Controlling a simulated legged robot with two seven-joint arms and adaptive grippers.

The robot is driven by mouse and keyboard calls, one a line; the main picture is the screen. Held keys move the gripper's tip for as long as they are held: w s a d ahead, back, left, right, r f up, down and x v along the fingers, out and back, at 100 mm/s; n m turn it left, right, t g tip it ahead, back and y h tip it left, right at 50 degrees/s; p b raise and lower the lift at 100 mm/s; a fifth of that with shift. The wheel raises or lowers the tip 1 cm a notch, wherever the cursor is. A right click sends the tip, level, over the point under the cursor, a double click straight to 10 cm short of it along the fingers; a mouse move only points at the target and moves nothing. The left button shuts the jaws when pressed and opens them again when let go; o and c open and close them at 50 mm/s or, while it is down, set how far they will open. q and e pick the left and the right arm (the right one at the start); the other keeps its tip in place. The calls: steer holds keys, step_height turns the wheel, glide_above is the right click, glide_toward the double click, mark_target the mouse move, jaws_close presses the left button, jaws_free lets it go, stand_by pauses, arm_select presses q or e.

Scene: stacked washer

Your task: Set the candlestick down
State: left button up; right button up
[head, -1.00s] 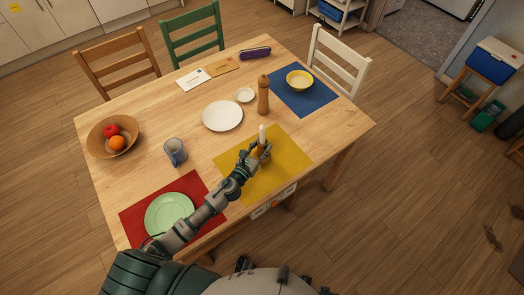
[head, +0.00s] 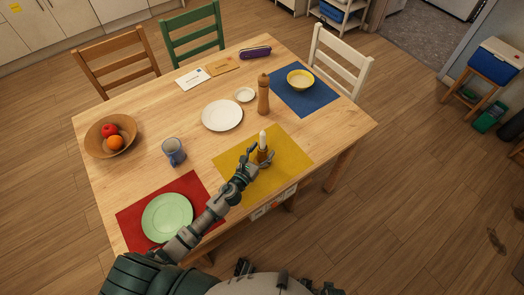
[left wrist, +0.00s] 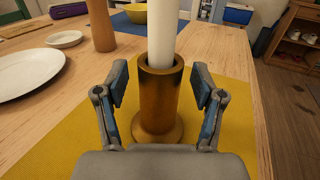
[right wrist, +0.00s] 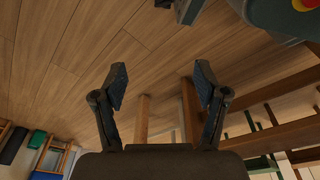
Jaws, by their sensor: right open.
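The candlestick (left wrist: 158,105) is a brass-coloured holder with a white candle (left wrist: 162,30) in it. It stands upright on the yellow mat (head: 285,170), and it also shows in the head view (head: 263,150). My left gripper (head: 257,160) is around the candlestick. In the left wrist view its fingers (left wrist: 160,88) are spread, with a gap on each side of the holder. My right gripper (right wrist: 162,85) is open and empty, facing the floor and table legs below the table.
A pepper mill (head: 263,95) and a white plate (head: 222,115) stand behind the yellow mat. A blue mug (head: 174,152), a fruit bowl (head: 111,137) and a green plate (head: 167,217) on a red mat are to the left.

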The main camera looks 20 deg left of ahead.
mark_target(260, 154)
arm_select(q)
steer(key=shift+r, duration=0.1)
arm_select(e)
steer(key=shift+r, duration=0.1)
arm_select(q)
steer(key=v, duration=0.6)
steer(key=shift+s+a+f, duration=0.1)
steer(key=shift+s+f, duration=0.1)
steer(key=shift+s, duration=0.2)
steer(key=b+v, duration=0.1)
steer(key=v, duration=0.3)
steer(key=shift+s, duration=0.1)
steer(key=shift+s+a+r, duration=0.15)
steer(key=shift+s, duration=0.35)
arm_select(e)
steer(key=shift+w+a+r, duration=0.1)
steer(key=shift+w+r, duration=0.2)
steer(key=shift+r, duration=0.3)
steer(key=shift+w+r, duration=0.3)
steer(key=shift+r, duration=0.25)
arm_select(q)
steer(key=shift+r, duration=0.1)
arm_select(e)
steer(key=shift+s+f, duration=0.1)
